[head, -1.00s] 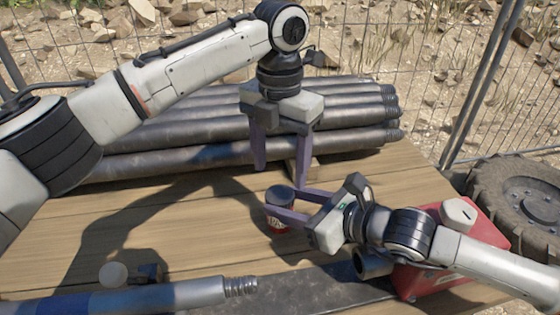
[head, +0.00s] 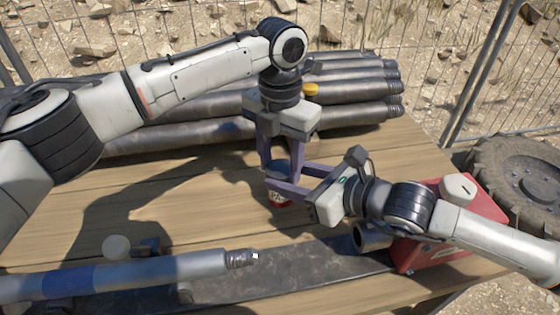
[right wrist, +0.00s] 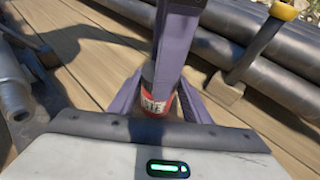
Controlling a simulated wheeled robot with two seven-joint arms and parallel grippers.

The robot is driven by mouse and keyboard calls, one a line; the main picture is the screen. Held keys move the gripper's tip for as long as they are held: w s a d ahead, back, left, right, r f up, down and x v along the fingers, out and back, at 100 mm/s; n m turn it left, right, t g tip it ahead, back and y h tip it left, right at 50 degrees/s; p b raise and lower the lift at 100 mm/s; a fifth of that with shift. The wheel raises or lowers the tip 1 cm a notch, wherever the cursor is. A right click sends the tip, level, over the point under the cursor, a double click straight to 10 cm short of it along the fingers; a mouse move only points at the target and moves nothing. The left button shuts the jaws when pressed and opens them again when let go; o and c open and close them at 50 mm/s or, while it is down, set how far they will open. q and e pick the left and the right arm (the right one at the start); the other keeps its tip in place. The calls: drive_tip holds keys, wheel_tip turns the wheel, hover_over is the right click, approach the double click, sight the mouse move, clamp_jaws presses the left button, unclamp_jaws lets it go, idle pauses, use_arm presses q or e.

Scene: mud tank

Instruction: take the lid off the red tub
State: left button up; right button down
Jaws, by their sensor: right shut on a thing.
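The small red tub (head: 278,199) with a pale label stands on the wooden table. Its dark lid (head: 278,168) is partly covered by fingers. The tub also shows in the right wrist view (right wrist: 155,103), with its top hidden by a left finger. My right gripper (head: 284,181) is shut on the tub, a purple finger on either side. My left gripper (head: 281,168) points down from above, its purple fingers on either side of the lid. I cannot tell whether they press on it.
Dark threaded pipes (head: 200,130) lie behind. A yellow-ended tool with a wooden block (right wrist: 228,88) stands near them. A red box (head: 470,205) sits at the right. A blue-banded pipe (head: 130,275) lies in front. Bare planks (head: 130,200) are at the left.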

use_arm(q)
drive_tip(key=shift+n, duration=1.7)
drive_tip(key=shift+c, duration=0.5)
drive_tip(key=o, duration=1.2)
drive_tip(key=shift+r, duration=0.15)
drive_tip(key=shift+r, duration=2.15)
use_arm(e)
drive_tip(key=c, duration=0.9)
unclamp_jaws()
